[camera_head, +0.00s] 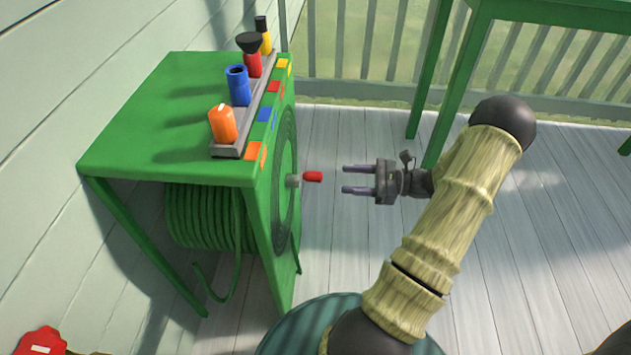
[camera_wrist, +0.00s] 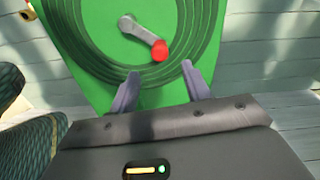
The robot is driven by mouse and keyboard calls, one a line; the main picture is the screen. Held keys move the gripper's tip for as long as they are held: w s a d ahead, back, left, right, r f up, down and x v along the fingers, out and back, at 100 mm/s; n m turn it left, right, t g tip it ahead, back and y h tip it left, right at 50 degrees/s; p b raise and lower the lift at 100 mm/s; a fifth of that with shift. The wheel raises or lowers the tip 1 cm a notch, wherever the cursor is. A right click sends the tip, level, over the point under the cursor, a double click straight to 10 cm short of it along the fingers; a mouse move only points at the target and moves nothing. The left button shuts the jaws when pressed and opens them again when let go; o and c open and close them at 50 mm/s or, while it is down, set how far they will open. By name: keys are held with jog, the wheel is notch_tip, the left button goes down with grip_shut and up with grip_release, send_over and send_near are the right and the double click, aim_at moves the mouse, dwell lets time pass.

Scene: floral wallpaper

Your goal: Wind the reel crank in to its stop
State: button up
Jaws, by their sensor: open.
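The reel crank is a grey arm (camera_wrist: 142,30) with a red knob (camera_head: 313,176) on the side panel of a green hose reel stand (camera_head: 140,140). In the wrist view the crank arm slants down to the right and the red knob (camera_wrist: 160,50) is at its lower end. My gripper (camera_head: 357,179) is open and empty, to the right of the knob with a gap between them. In the wrist view my two fingertips (camera_wrist: 165,82) are below the knob in the picture, one to each side. Green hose (camera_head: 210,215) is coiled under the stand's top.
A grey rack (camera_head: 240,142) on the stand's top edge holds orange, blue, red and yellow nozzles, with coloured tags beside it. A green table (camera_head: 560,12) stands behind my arm. A red object (camera_head: 40,342) lies at the lower left.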

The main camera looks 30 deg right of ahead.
aim_at(315, 177)
jog(key=b+x, duration=0.2)
jog(key=x, duration=0.2)
jog(key=b+x, duration=0.2)
jog(key=x, duration=0.2)
jog(key=shift+w+a+f, duration=0.2)
jog(key=shift+a, duration=0.1)
jog(key=shift+w+a+r, duration=0.15)
jog(key=shift+w+a, duration=0.15)
jog(key=shift+a, duration=0.1)
grip_shut()
